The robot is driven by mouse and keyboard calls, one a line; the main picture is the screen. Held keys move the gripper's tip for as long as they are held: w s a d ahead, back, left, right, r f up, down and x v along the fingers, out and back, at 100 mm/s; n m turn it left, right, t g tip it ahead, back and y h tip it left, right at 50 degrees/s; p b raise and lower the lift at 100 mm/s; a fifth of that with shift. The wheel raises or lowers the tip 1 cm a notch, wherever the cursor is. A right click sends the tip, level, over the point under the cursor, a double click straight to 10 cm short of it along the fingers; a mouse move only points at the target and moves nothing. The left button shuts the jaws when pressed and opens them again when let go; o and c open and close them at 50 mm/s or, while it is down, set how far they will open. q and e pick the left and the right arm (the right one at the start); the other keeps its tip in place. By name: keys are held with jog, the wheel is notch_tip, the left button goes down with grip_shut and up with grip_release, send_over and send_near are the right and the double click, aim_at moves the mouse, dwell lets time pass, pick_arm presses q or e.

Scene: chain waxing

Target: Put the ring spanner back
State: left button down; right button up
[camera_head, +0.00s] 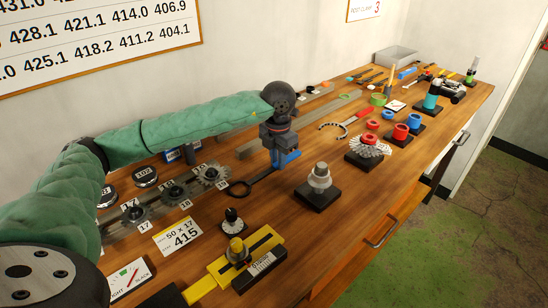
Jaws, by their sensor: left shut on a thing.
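The ring spanner (239,188) has a dark ring end and a dark shank that runs up and right to my left gripper (280,157). My left gripper points down over the middle of the bench and is shut on the spanner. A blue part (291,158) shows beside the fingers and looks like the spanner's handle; the fingers hide some of it. The spanner lies about level, close over the wooden bench (330,235); I cannot tell whether it touches. My right gripper is not in view.
Sprockets on a grey rail (150,212) stand left of the ring. A black-based stand (319,190) is to the right. More tools and a grey bin (397,55) lie farther back.

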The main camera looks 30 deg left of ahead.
pick_arm(q)
jog(key=shift+s+d+r, duration=0.15)
jog(key=shift+d+r, duration=0.05)
jog(key=shift+d, duration=0.15)
jog(key=shift+a+f, duration=0.1)
jog(key=shift+f, duration=0.1)
jog(key=c, duration=1.4)
grip_release()
jog(key=shift+a, duration=0.1)
jog(key=shift+c, duration=0.2)
jog(key=shift+o, duration=0.7)
jog(key=shift+r, duration=0.55)
notch_tip(320, 180, up, 11)
jog(key=b, duration=0.2)
jog(key=shift+r+b, duration=0.15)
jog(key=shift+b, duration=0.2)
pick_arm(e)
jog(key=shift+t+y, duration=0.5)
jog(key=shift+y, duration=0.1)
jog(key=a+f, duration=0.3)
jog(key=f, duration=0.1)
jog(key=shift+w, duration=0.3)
